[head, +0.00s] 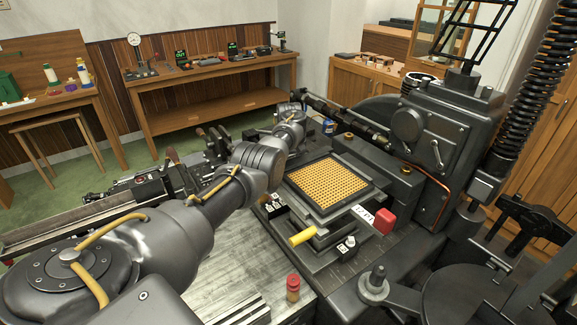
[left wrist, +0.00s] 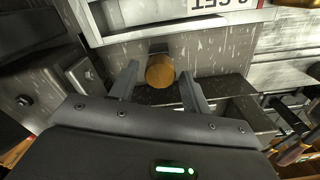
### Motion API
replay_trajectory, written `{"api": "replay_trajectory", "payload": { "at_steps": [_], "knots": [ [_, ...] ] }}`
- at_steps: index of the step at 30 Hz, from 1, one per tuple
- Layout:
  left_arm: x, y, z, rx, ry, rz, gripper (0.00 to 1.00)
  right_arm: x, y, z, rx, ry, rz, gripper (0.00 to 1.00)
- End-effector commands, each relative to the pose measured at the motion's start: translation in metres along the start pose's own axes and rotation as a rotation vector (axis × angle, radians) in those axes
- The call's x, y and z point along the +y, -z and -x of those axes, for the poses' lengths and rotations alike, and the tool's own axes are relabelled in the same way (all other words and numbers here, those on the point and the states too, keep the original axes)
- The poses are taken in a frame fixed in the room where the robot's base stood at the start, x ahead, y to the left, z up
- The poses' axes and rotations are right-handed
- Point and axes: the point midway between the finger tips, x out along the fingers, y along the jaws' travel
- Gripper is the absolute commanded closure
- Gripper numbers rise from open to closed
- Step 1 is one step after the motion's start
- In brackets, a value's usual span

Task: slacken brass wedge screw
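A round brass screw head (left wrist: 160,70) shows in the left wrist view, against the dark metal face of the machine. My left gripper (left wrist: 158,74) is open, with one finger on each side of the screw head. Gaps show between the fingers and the head, and I cannot tell whether either touches it. In the head view my left arm reaches from the lower left to the machine's far side. There its fingertips and the screw cannot be made out. My right gripper is not in view.
In the head view, a brass-grid matrix case (head: 330,184) sits on the machine right of my left arm. A yellow rod (head: 302,236) and red block (head: 384,220) are nearby. A white lettered plate (left wrist: 230,8) lies beyond the screw in the wrist view.

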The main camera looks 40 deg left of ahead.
Motion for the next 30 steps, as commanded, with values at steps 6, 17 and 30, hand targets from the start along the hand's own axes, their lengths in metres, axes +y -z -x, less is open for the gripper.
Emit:
{"api": "replay_trajectory", "payload": {
  "at_steps": [6, 17, 30],
  "knots": [
    [0.0002, -0.0001, -0.0001, 0.000, 0.000, 0.000, 0.81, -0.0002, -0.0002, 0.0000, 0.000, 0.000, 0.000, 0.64],
    [0.0002, -0.0001, -0.0001, 0.000, 0.000, 0.037, 0.89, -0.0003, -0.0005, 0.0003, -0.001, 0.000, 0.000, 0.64],
    [0.0003, 0.0004, -0.0002, 0.000, -0.001, 0.359, 0.89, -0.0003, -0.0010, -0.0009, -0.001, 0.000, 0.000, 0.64]
  ]
}}
